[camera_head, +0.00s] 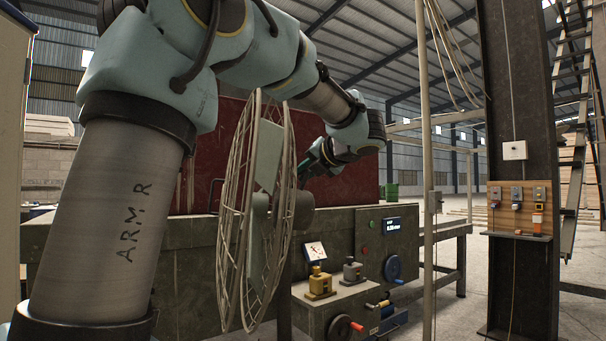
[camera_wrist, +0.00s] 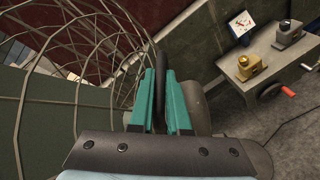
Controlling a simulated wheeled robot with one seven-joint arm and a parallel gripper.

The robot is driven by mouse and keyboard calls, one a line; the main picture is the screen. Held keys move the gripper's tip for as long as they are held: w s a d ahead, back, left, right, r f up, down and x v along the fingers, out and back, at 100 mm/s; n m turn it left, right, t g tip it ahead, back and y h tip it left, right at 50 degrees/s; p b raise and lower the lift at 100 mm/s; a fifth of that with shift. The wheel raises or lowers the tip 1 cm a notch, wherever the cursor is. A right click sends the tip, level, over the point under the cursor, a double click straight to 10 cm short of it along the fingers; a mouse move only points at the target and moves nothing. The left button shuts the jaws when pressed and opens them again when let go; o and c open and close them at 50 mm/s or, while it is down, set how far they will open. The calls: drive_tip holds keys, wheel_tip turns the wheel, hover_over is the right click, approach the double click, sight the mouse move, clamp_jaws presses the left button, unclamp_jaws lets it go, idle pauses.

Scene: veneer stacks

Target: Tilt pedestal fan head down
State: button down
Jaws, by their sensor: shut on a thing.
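The pedestal fan's round wire cage (camera_head: 232,215) stands in the middle of the head view, seen nearly edge-on. Its top leans a little to the right of its bottom. The dark motor housing (camera_head: 303,210) sits on the cage's right side, above the dark pole (camera_head: 284,300). My gripper (camera_head: 304,170) reaches in from the right behind the cage. In the wrist view, its teal fingers (camera_wrist: 162,85) are shut on a dark curved handle (camera_wrist: 161,62) behind the fan head. The wire cage (camera_wrist: 70,70) fills the left there.
A grey machine bench (camera_head: 190,262) with a red panel (camera_head: 345,190) stands behind the fan. A yellow fixture (camera_head: 319,284), a grey fixture (camera_head: 352,270) and a blue handwheel (camera_head: 394,267) are to the right. A pale pole (camera_head: 426,150) and dark column (camera_head: 515,110) stand farther right.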

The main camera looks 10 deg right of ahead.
idle(0.9)
drive_tip(key=a, duration=0.1)
drive_tip(key=a+r+n+h+b, duration=0.1)
drive_tip(key=a, duration=0.1)
drive_tip(key=a+r+n+b, duration=0.1)
drive_tip(key=a, duration=0.1)
drive_tip(key=shift+s+a, duration=0.15)
drive_tip(key=shift+s, duration=0.1)
drive_tip(key=shift+a+r, duration=0.15)
drive_tip(key=shift+a, duration=0.15)
drive_tip(key=c, duration=0.9)
unclamp_jaws()
drive_tip(key=shift+s, duration=0.1)
drive_tip(key=b+v, duration=0.1)
drive_tip(key=v, duration=0.9)
drive_tip(key=shift+s+r+b, duration=0.3)
drive_tip(key=shift+b, duration=0.1)
